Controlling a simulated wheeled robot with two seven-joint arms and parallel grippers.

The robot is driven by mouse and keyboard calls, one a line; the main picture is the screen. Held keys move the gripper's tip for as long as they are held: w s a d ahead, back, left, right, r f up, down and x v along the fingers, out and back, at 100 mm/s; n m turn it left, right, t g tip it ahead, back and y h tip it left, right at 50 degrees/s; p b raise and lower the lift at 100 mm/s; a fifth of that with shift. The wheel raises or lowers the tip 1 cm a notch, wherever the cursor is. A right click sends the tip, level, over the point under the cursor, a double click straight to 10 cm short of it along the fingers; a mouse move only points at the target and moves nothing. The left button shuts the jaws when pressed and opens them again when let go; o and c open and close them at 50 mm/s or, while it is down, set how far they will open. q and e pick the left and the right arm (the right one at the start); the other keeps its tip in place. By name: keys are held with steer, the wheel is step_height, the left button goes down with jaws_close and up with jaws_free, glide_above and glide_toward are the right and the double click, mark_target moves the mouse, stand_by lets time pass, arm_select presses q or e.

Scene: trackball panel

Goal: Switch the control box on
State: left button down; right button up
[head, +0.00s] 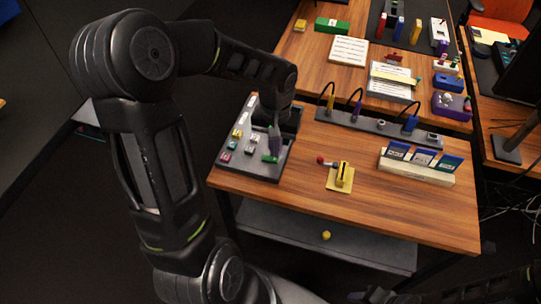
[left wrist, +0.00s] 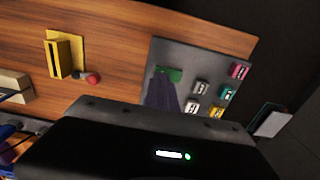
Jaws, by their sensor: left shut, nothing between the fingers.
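A grey sloped panel (head: 258,172), which I take to be the control box, stands at the left end of the wooden table. It carries several small coloured switch blocks, including a pink one (head: 225,156) and a yellow one (head: 238,133). A green part (head: 271,158) sits at its near right corner. My left gripper (head: 274,150) reaches down over the panel, its purple fingers shut and empty with tips close to the green part. Contact cannot be told. The left wrist view also shows the panel (left wrist: 222,70), the green part (left wrist: 172,74) and the fingers. My right gripper is not seen.
Right of the panel stands a yellow bracket (head: 341,177) with a red-ended piece (head: 321,160) beside it. A grey strip with cables (head: 375,126) runs behind. A holder with blue cards (head: 418,165) stands at the right. The table's front middle is clear.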

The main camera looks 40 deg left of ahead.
arm_select(q)
steer(key=shift+f+b, duration=0.85)
steer(key=shift+f, duration=0.1)
stand_by(0.6)
steer(key=shift+r+p, duration=2.6)
steer(key=shift+r, duration=0.95)
